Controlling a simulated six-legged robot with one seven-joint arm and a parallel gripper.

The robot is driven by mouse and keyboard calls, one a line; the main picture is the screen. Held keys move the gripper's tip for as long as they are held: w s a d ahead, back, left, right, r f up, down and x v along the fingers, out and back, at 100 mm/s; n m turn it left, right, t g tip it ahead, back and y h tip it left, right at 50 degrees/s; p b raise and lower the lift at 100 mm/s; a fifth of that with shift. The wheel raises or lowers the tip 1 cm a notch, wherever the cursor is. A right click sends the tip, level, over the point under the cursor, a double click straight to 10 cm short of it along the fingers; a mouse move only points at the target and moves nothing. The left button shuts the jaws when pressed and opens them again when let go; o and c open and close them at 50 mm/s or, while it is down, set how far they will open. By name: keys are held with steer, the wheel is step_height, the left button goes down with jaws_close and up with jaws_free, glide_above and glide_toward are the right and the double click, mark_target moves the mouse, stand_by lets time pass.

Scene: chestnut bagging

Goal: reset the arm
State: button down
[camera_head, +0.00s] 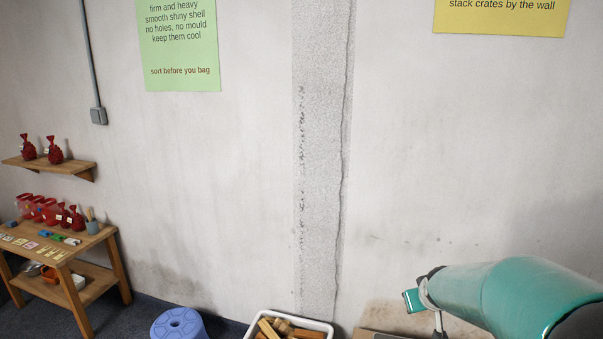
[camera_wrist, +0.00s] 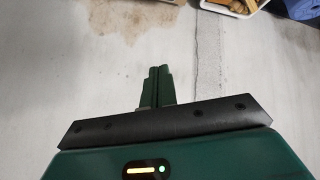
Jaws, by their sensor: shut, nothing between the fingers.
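My gripper shows in the wrist view (camera_wrist: 158,72), with its two dark green fingers pressed together and nothing between them. It points at the bare, pale wall. In the head view my teal arm reaches in from the lower right, and the gripper's fingers cannot be made out there.
A white crate of wood pieces (camera_head: 250,329) stands at the bottom centre, with a blue stool (camera_head: 178,324) to its left. A wooden table (camera_head: 104,236) with red bags and cards is at the left, under a shelf (camera_head: 80,166) with two red bags. The wall's middle is clear.

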steer(key=s+a+r, duration=0.3)
steer(key=s+a, duration=0.1)
steer(key=s, duration=0.5)
steer(key=s+a+r+m+g+y, duration=0.1)
steer(key=s+a+r, duration=0.2)
steer(key=s, duration=0.6)
steer(key=s+a+r+g+y, duration=0.1)
steer(key=s+a+r, duration=0.2)
steer(key=s+a, duration=0.3)
steer(key=s, duration=0.3)
steer(key=shift+s+a+r, duration=0.15)
steer(key=shift+s+a, duration=0.05)
steer(key=shift+s, duration=0.05)
